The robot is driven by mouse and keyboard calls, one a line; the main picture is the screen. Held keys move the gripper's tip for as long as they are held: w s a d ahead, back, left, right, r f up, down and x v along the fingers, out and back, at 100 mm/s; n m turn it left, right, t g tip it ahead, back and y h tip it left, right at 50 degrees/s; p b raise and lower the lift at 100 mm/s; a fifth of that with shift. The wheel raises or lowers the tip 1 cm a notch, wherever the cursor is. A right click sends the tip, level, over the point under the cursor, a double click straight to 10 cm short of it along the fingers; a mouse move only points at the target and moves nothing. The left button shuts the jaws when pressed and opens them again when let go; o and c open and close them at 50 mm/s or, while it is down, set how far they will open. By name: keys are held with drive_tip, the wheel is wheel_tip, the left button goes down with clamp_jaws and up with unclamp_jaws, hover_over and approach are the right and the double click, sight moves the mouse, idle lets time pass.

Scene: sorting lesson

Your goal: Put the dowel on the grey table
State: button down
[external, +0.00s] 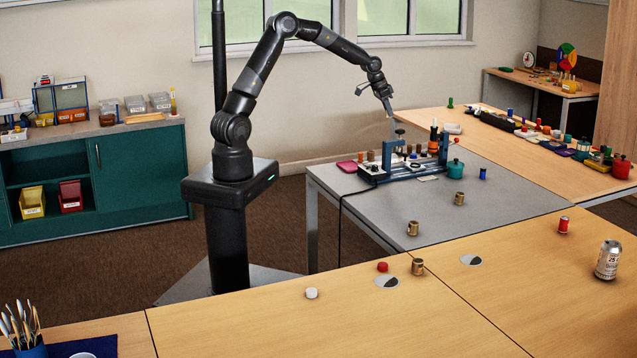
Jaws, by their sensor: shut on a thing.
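My gripper (389,113) is in the air above the back part of the grey table (430,215), pointing down, over the blue-framed rack. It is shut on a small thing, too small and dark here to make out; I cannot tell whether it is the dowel. Several short brown cylinders stand at the rack, one brown cylinder (370,156) at its left end; I cannot tell whether any of these is a dowel.
A blue rack (415,168) with small pieces fills the grey table's back. The grey table's front right is clear. A can (607,260) stands on the wooden table.

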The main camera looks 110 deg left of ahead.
wheel_tip(320, 180, down, 11)
drive_tip(key=s+a+f, duration=0.1)
drive_tip(key=a+f, duration=0.1)
drive_tip(key=a, duration=0.1)
drive_tip(key=s+a+f, duration=0.2)
drive_tip(key=a, duration=0.2)
drive_tip(key=s+a+f, duration=0.2)
drive_tip(key=a+f, duration=0.1)
drive_tip(key=a, duration=0.1)
drive_tip(key=shift+s+a+f, duration=0.1)
drive_tip(key=shift+a, duration=0.05)
drive_tip(key=shift+f, duration=1.95)
drive_tip(key=shift+f, duration=0.1)
drive_tip(key=c, duration=1.4)
unclamp_jaws()
